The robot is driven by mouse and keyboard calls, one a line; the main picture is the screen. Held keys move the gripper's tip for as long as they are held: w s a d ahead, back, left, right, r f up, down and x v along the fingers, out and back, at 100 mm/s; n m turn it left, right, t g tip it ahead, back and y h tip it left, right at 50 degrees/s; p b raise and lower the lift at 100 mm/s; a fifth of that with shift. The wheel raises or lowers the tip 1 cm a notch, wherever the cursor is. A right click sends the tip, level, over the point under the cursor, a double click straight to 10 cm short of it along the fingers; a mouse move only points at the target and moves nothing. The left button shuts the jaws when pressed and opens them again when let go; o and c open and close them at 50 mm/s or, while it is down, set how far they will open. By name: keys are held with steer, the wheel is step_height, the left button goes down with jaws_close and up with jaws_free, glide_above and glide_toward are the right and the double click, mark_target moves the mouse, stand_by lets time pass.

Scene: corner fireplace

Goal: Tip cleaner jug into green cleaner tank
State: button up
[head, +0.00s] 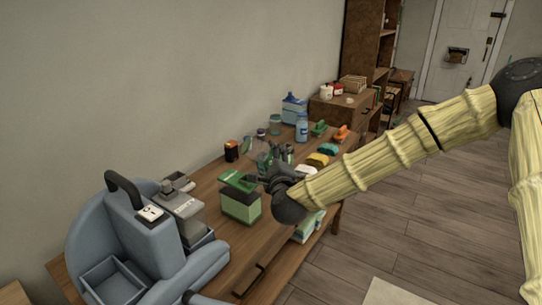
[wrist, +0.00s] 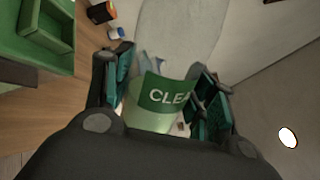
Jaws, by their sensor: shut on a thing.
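The green cleaner tank (head: 240,206) stands on the table, with a darker green top. The tank also shows at the upper left of the wrist view (wrist: 40,60). I cannot make out the jug's mouth or any liquid leaving it.
A blue-grey machine (head: 150,240) with a black handle fills the table's left end. Sponges and brushes, including a yellow one (head: 317,160), line the table's right side. A black-and-orange box (head: 231,151) and blue bottles (head: 302,127) stand towards the wall.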

mark_target(245, 147)
steer(key=m, duration=0.1)
steer(key=a+r+m, duration=0.1)
steer(key=m, duration=0.1)
steer(key=a+r+m, duration=0.1)
steer(key=shift+s+a+r+m, duration=0.15)
steer(key=shift+a+r+m, duration=0.1)
steer(key=shift+m, duration=0.15)
steer(key=shift+a+m+b, duration=0.4)
steer(key=shift+m+b, duration=0.1)
steer(key=shift+m, duration=0.1)
steer(key=a+r+m+b, duration=0.1)
steer(key=m, duration=0.1)
steer(key=a+r+m+b, duration=0.1)
steer(key=a+r+m, duration=0.1)
steer(key=shift+s+b, duration=0.35)
steer(key=shift+b, duration=0.05)
steer(key=shift+s+a+r+m+b, duration=0.1)
steer(key=shift+a+r+m+b, duration=0.4)
steer(key=shift+m, duration=0.4)
steer(key=shift+r, duration=0.1)
